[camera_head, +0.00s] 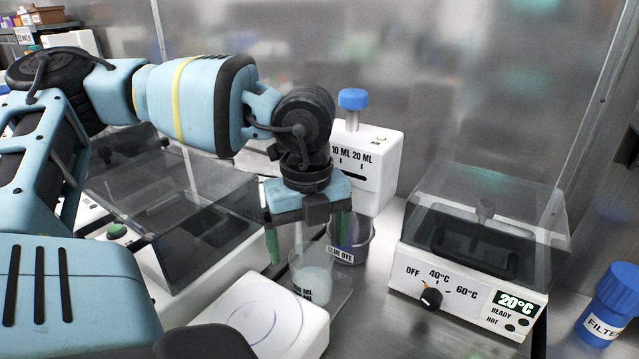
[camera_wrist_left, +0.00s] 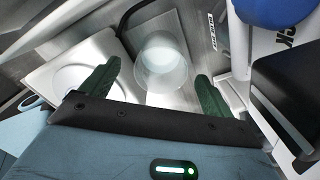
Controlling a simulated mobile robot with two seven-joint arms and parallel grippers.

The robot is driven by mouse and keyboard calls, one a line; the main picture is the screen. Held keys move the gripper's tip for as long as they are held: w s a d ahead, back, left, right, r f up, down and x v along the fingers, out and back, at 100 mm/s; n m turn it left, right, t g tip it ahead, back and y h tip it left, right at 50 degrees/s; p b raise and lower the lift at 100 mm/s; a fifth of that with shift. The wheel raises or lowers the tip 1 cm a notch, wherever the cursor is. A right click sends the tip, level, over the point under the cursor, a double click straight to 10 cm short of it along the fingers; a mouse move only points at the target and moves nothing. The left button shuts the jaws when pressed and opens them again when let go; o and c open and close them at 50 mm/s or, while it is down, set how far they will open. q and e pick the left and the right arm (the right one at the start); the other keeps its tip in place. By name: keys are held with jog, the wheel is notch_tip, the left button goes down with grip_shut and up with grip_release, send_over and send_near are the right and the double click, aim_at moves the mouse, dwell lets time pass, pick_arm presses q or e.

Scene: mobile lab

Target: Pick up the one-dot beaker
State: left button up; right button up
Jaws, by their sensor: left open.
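A clear beaker (camera_head: 311,284) with pale contents and dark printing stands on the metal bench. I cannot make out a dot mark on it. It also shows in the left wrist view (camera_wrist_left: 161,70), between and a little beyond the green fingers. My left gripper (camera_head: 306,238) is open and points down, with its green fingers just above and around the beaker's rim. In the left wrist view the open gripper (camera_wrist_left: 153,88) holds nothing. Whether a finger touches the beaker I cannot tell. My right gripper is not in view.
A clear container labelled blue dye (camera_head: 351,246) stands close behind the beaker. A white plate device (camera_head: 262,312) is at its front left. A heater box (camera_head: 470,262) is to the right, a dispenser with a blue knob (camera_head: 376,160) behind. A blue filter bottle (camera_head: 608,305) stands far right.

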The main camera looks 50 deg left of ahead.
aim_at(311, 276)
pick_arm(q)
jog(key=shift+s+f, duration=0.15)
jog(key=shift+f, duration=0.4)
jog(key=shift+w+d+f, duration=0.1)
jog(key=shift+f, duration=1.6)
jog(key=shift+w+d+f, duration=0.1)
jog(key=shift+f, duration=1.55)
jog(key=c, duration=1.1)
